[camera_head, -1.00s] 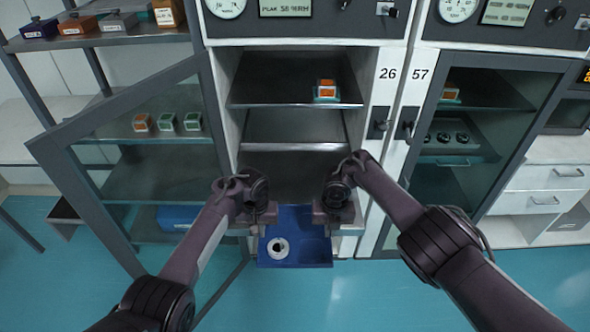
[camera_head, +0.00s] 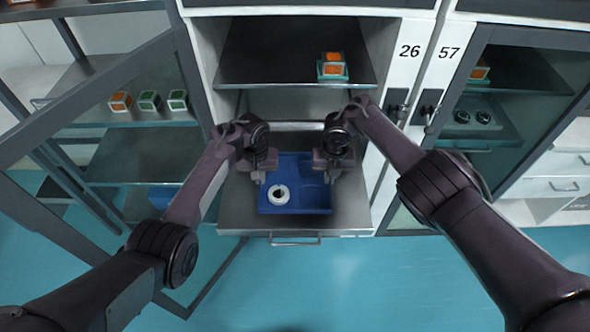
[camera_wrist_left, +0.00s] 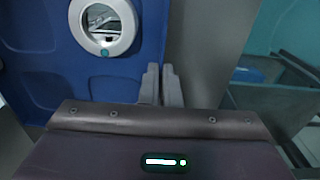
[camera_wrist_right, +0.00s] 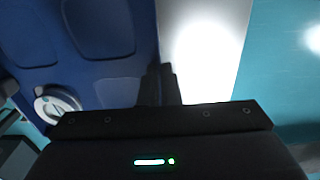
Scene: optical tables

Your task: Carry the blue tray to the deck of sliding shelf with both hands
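The blue tray (camera_head: 312,192) has moulded compartments and carries a white ring-shaped object (camera_head: 279,195). In the head view it lies over the grey deck of the pulled-out sliding shelf (camera_head: 348,212); I cannot tell whether it touches it. My left gripper (camera_head: 262,172) is shut on the tray's left edge, my right gripper (camera_head: 333,168) on its right edge. The tray also shows in the left wrist view (camera_wrist_left: 40,55) and right wrist view (camera_wrist_right: 112,72), with each gripper's fingers close together at its rim.
A fixed shelf (camera_head: 270,66) above holds an orange and teal box (camera_head: 332,67). An open glass door (camera_head: 185,90) stands at left, near my left arm. A closed cabinet marked 57 (camera_head: 500,110) is at right. A handle (camera_head: 295,241) is on the deck's front.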

